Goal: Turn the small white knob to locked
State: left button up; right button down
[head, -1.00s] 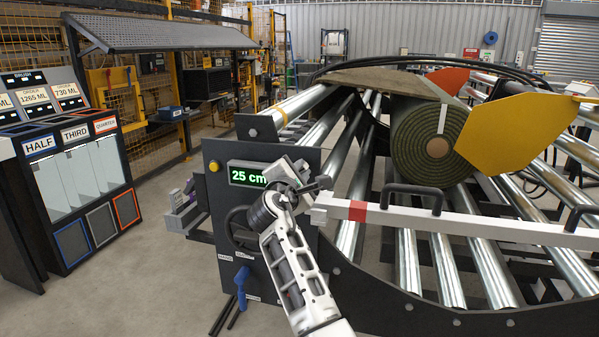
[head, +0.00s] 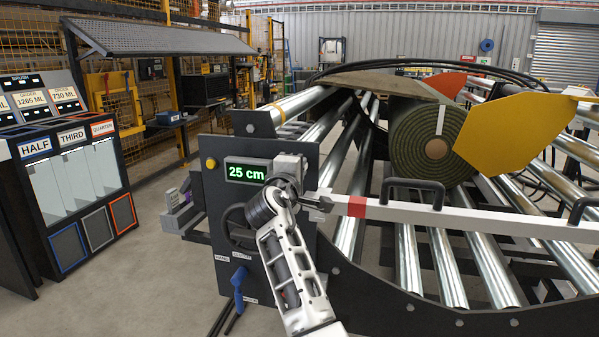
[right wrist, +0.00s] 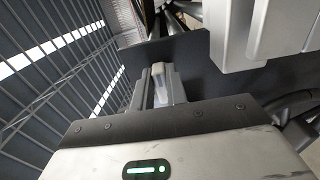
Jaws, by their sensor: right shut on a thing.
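My right gripper (head: 318,201) is at the left end of the white bar (head: 395,212), beside the dark panel with the green "25 cm" display. In the right wrist view my right gripper (right wrist: 161,88) has its fingers close together on a small pale piece (right wrist: 160,80), which I take to be the white knob. The fingers hide most of it, and no lock marking is legible. In the head view I cannot make out the knob apart from the gripper and bar end. My left gripper is not in view.
The dark control panel (head: 229,208) carries a blue lever (head: 239,280) and a yellow button. The bar has black handles and a red band. Behind it are steel rollers and a turf roll (head: 425,145). A labelled bin stand (head: 70,190) is left. White blocks (right wrist: 232,35) are close by at upper right.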

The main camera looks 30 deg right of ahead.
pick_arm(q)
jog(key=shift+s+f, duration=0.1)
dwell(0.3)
pick_arm(e)
jog(key=c, duration=1.4)
grip_release()
